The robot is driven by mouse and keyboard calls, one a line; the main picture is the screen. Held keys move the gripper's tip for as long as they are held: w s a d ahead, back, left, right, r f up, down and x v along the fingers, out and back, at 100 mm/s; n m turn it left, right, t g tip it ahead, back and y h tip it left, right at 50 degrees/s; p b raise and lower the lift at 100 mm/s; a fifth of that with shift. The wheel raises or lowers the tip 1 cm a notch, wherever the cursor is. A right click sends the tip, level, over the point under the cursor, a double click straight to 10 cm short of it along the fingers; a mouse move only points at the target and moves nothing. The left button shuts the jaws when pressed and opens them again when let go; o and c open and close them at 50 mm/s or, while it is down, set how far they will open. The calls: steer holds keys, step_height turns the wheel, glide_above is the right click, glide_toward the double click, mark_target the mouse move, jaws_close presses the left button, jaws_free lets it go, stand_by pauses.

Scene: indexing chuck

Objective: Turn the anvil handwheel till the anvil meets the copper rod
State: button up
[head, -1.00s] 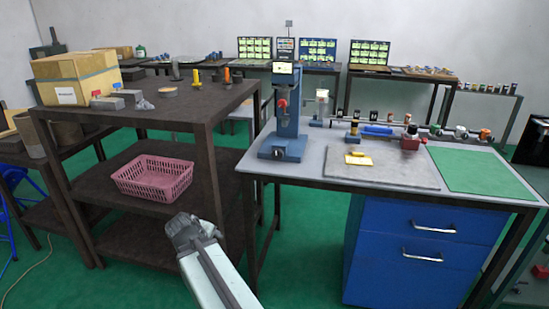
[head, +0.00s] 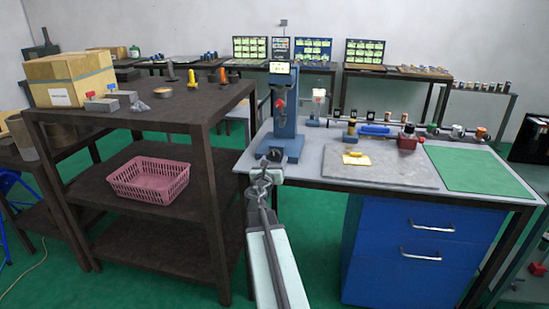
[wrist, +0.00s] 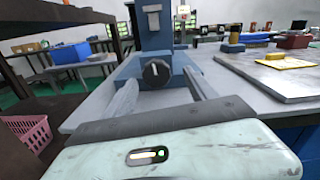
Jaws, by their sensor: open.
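A blue upright machine (head: 285,115) stands on the front left corner of the grey table. A black round knob with a pale pointer mark (wrist: 155,73) sits low on its front in the wrist view; it appears to be the handwheel. My gripper (head: 265,170) is open in front of the machine base. In the wrist view its two fingers (wrist: 159,80) point at the knob, one on each side in the picture; I cannot tell whether the knob is between them in depth. Nothing is held. I cannot make out the copper rod or the anvil.
A dark shelf (head: 150,205) with a pink basket (head: 150,181) stands to the left. The grey table (head: 310,165) carries a plate with a yellow block (head: 356,159), a red block (head: 407,142) and a green mat (head: 482,170). Blue drawers (head: 420,240) stand beneath it.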

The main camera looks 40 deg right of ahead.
mark_target(275, 156)
steer(key=x, duration=0.3)
steer(key=shift+w+a, duration=0.1)
steer(key=shift+w, duration=0.15)
steer(key=c, duration=1.4)
steer(key=shift+s, duration=0.1)
steer(key=shift+m, duration=0.3)
